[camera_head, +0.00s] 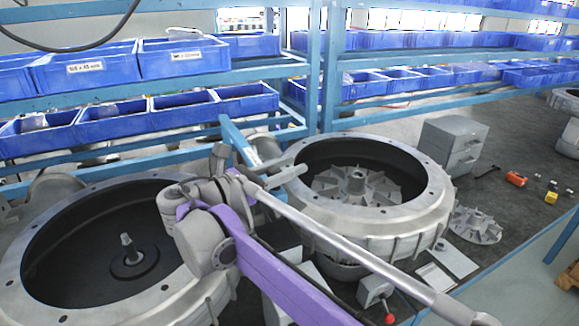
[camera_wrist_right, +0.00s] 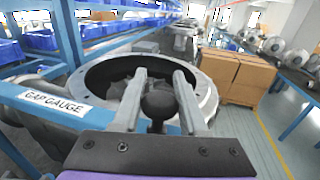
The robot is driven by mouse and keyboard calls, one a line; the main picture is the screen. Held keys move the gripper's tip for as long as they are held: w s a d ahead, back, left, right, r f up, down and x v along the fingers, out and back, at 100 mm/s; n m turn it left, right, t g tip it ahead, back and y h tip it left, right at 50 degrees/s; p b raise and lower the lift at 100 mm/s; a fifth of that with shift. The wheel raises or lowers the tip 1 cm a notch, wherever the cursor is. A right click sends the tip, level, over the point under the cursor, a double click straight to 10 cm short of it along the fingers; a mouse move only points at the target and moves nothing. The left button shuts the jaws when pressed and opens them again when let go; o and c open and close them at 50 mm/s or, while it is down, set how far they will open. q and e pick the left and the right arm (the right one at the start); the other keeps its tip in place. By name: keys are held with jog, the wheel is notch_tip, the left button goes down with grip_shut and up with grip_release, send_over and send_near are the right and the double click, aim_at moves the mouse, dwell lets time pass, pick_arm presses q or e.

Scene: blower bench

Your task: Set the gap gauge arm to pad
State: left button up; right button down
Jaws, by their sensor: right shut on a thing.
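The gap gauge arm (camera_head: 240,143) is a blue bar with a white label, beside the left rim of the right-hand blower casing (camera_head: 425,205). In the right wrist view the bar (camera_wrist_right: 30,97) comes in from the left and reads "GAP GAUGE". My right gripper (camera_head: 290,173) is over the casing's left side. In its wrist view the two fingers (camera_wrist_right: 158,85) stand either side of a black round knob (camera_wrist_right: 158,104) and are shut on it. I cannot make out the pad. My left gripper is not in view.
An impeller (camera_head: 355,185) sits inside the right casing. Another open casing (camera_head: 30,285) stands at left. Blue bins (camera_head: 90,70) fill the rack behind. A grey drawer box (camera_head: 452,145), a loose finned wheel (camera_head: 475,225) and an orange item (camera_head: 516,179) are at right.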

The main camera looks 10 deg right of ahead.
dwell(0.4)
jog(key=shift+c, duration=2.2)
grip_release()
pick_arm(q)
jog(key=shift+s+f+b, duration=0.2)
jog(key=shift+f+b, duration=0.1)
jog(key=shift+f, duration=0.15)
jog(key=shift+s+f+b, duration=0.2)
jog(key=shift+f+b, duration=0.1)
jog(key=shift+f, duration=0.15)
pick_arm(e)
jog(key=v, duration=1.1)
jog(key=shift+d, duration=0.1)
